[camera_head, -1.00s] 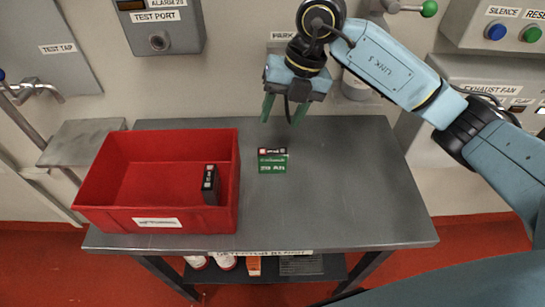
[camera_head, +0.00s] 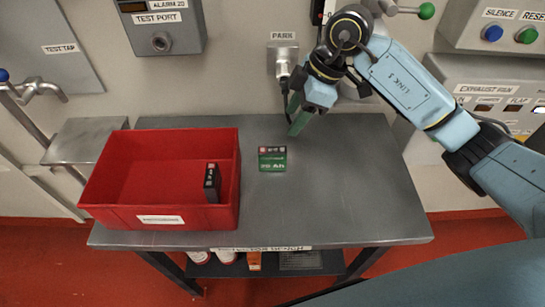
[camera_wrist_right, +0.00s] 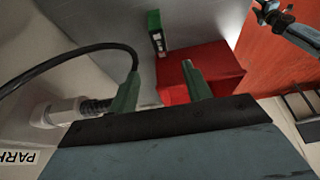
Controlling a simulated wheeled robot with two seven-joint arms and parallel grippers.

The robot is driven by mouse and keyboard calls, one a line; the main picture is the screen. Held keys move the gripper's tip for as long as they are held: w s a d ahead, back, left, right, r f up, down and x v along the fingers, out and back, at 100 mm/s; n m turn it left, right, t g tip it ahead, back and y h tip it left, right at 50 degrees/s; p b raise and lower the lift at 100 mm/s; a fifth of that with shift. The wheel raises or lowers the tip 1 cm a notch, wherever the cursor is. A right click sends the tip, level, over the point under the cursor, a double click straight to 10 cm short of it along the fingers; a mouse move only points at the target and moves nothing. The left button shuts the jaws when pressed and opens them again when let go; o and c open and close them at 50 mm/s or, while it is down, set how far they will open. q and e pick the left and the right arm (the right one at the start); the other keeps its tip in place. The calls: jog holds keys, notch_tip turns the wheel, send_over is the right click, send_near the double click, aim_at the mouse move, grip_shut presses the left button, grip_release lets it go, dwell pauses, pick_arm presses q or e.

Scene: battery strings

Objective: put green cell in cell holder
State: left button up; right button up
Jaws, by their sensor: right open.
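The green cell (camera_head: 272,159), green with a dark top, stands on the grey table right of the red bin. It also shows in the right wrist view (camera_wrist_right: 155,33), upright beside the bin. The red bin (camera_head: 110,212) is on the left half of the table and holds one dark cell (camera_head: 212,183) at its right side; I cannot tell if it is the cell holder. My right gripper (camera_head: 295,117) is open and empty, above the table's back edge, behind and right of the green cell. In the right wrist view its green fingers (camera_wrist_right: 163,85) are spread.
The grey table (camera_head: 350,190) is clear to the right of the green cell. A PARK fitting (camera_head: 283,55) with a cable is on the wall close to my right gripper. A metal tap (camera_head: 35,92) is at the left. Several items lie on the shelf below.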

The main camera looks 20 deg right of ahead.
aim_at(272, 150)
jog(key=x, duration=1.2)
jog(key=shift+w+f+b, duration=0.1)
jog(key=shift+f+b, duration=0.25)
jog(key=shift+r, duration=0.1)
grip_shut()
